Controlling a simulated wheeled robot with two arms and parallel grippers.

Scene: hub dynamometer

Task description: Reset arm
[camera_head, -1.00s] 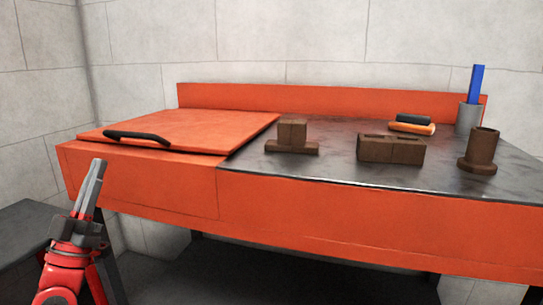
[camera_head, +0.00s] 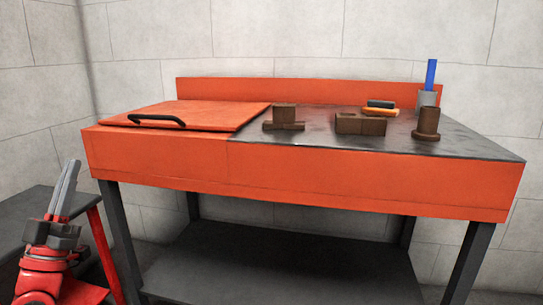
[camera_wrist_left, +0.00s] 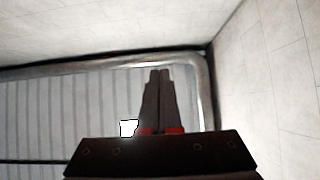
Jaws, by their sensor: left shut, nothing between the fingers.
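My left gripper (camera_head: 64,190) is at the lower left of the head view, pointing up, with its fingers together and nothing between them. It stands clear of the orange workbench (camera_head: 160,160), to the left of its front left corner. The left wrist view also shows the shut fingers (camera_wrist_left: 158,75), in front of pale walls and a grey ribbed surface. My right gripper is in neither view.
The bench has an orange lid (camera_head: 195,115) with a black handle (camera_head: 157,119). Brown blocks (camera_head: 284,118) (camera_head: 360,124), a brown flanged cylinder (camera_head: 427,124) and a grey cup (camera_head: 428,98) with a blue item stand on its dark top. A dark low table (camera_head: 25,210) is at left.

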